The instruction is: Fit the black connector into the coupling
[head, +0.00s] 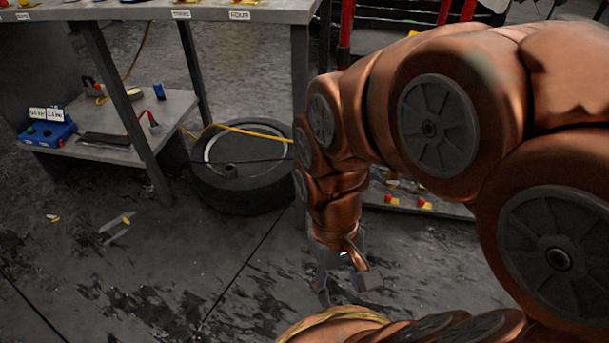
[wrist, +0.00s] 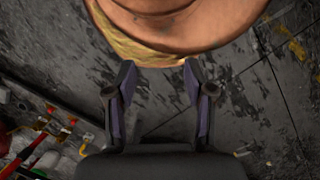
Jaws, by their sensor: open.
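My gripper (head: 324,288) hangs low over the dark floor, in front of the table legs. In the wrist view its two fingers (wrist: 158,78) stand apart with nothing between them. Part of my own copper body lies just beyond the fingertips. I cannot make out the black connector or the coupling for certain. A yellow hose (head: 250,131) runs past the wheel and toward the lower shelf. A small red and black item (head: 152,118) stands at the shelf's right side, and a blue unit with gauges (head: 47,131) at its left. My gripper is apart from all of these.
A tyre with a grey rim (head: 232,164) lies on the floor by the table. The lower shelf (head: 178,103) also holds a blue item (head: 159,91). Small litter (head: 117,227) lies on the floor at left. Red and yellow items (head: 425,205) sit on a low shelf behind my arm.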

